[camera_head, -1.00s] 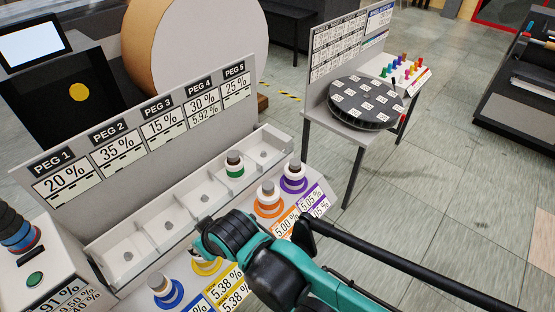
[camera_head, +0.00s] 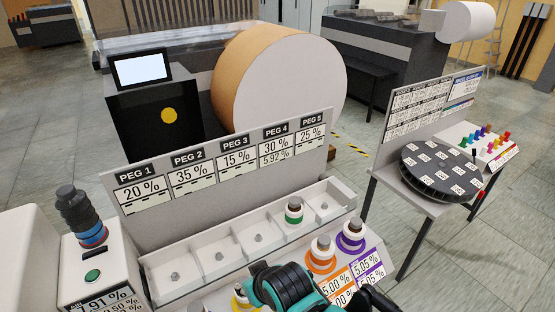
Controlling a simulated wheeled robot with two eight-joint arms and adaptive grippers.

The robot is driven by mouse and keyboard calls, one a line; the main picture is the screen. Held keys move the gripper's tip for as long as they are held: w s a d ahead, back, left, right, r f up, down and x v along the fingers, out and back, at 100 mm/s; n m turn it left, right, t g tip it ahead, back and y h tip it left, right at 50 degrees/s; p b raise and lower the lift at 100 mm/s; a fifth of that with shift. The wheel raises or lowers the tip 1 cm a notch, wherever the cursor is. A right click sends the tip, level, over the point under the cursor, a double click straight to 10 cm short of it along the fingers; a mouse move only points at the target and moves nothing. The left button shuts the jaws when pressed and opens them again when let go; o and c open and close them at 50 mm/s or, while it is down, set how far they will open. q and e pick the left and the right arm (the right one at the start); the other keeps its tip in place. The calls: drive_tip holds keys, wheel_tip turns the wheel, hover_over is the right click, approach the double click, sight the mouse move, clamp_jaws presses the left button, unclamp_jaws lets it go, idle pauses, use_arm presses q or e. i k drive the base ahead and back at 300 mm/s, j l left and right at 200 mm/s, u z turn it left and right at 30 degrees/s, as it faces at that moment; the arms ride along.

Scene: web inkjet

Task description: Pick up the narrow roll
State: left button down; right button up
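Several small white rolls on dark cores stand at the rack; I cannot tell which is the narrow roll. A green-ringed roll (camera_head: 294,211) sits in the compartment under PEG 4. An orange-ringed roll (camera_head: 321,252) and a purple-ringed roll (camera_head: 350,238) stand on the shelf in front. A yellow-ringed roll (camera_head: 240,300) is partly cut off at the bottom edge. The other compartments of the peg rack (camera_head: 163,257) hold bare pegs. A teal and black part of my arm covers the bottom centre.
A scale-like box (camera_head: 94,255) with a green button and a stacked dark and blue piece stands at left. A round black turntable (camera_head: 440,172) is on a side table at right. A huge paper roll (camera_head: 290,85) and a machine stand behind. Floor is clear between tables.

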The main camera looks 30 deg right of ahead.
sight(294, 209)
drive_tip(key=z, duration=1)
